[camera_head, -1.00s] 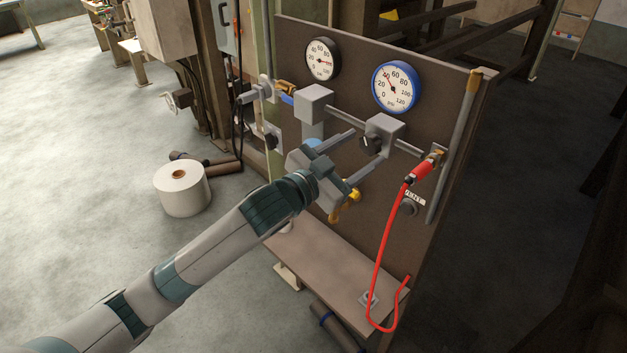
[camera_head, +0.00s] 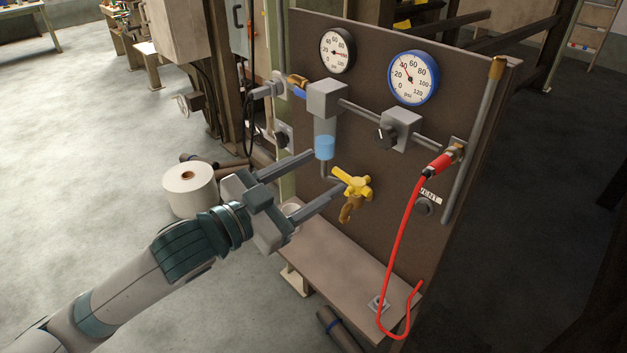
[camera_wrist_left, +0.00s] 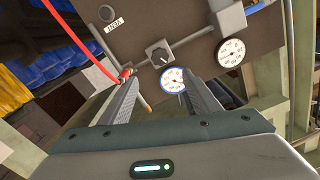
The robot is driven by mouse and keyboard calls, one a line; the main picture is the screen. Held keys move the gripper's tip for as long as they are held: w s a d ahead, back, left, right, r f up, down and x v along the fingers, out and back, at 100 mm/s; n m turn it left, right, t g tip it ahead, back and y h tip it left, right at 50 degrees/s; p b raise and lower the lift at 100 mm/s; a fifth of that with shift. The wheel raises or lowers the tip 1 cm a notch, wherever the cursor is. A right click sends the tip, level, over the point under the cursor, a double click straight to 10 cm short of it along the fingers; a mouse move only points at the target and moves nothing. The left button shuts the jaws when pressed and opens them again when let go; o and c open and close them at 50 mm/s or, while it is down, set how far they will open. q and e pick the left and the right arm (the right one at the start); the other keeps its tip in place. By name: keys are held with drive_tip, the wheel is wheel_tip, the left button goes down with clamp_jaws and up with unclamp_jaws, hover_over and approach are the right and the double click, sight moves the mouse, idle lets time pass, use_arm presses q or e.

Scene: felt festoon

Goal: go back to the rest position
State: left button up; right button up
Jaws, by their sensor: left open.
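My left gripper (camera_head: 325,174) is open and empty in the head view, in front of the brown panel (camera_head: 440,110). Its fingertips appear near the filter bowl with blue liquid (camera_head: 324,147) and the yellow valve handle (camera_head: 352,186); I cannot tell the exact gap. In the left wrist view the two fingers (camera_wrist_left: 156,98) are spread with nothing between them, and a blue-rimmed gauge (camera_wrist_left: 173,79) shows beyond them. My right gripper is in neither view.
The panel carries a black gauge (camera_head: 337,50), a regulator block with a knob (camera_head: 401,131) and a red hose (camera_head: 402,240) that hangs to the shelf (camera_head: 345,255). A white roll (camera_head: 190,188) stands on the floor at left. Open floor lies to the left.

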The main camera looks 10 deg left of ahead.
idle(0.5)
